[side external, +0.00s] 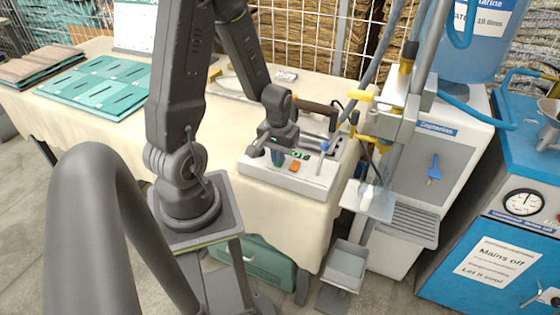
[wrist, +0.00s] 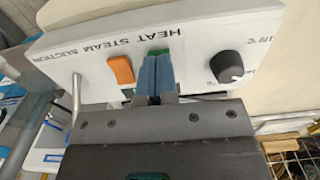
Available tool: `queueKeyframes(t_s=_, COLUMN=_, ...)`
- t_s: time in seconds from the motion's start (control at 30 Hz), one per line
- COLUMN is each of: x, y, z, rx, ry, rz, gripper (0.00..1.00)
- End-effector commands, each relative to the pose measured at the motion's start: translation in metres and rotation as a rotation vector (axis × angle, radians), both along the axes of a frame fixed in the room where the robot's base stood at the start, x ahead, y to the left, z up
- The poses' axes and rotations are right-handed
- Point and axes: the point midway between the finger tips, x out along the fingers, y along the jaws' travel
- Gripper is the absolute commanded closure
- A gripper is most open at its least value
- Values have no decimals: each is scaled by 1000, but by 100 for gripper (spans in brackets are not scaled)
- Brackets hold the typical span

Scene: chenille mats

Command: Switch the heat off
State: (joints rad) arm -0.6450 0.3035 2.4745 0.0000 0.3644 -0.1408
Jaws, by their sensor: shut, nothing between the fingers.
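The control panel (side external: 285,176) is the sloping white front of a unit on the cloth-covered table. In the wrist view the panel (wrist: 90,57) carries the words HEAT, STEAM and SUCTION. A green switch (wrist: 159,51) sits near the HEAT lettering, largely hidden by my fingertips. An orange switch (wrist: 121,69) lies to its left. My gripper (wrist: 157,58) is shut and empty, its blue fingers at the green switch; I cannot tell whether they touch it. In the side view my gripper (side external: 278,163) points down at the panel, left of the orange switch (side external: 295,167).
A black temperature knob (wrist: 226,66) is right of my fingers. A metal lever with a blue ball (side external: 323,147) stands at the panel's right end. Green mats (side external: 97,85) lie at the table's left. A water dispenser (side external: 430,160) stands right of the table.

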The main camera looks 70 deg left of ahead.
Motion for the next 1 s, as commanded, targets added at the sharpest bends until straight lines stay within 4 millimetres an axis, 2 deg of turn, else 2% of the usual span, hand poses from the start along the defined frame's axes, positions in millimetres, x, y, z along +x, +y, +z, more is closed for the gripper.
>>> queueKeyframes(t_s=0.8, x=1, y=0, z=62, rx=2, ry=-2, rz=0, gripper=100)
queueKeyframes(t_s=1.0, x=0, y=0, z=69, rx=1, ry=-1, rz=0, gripper=100)
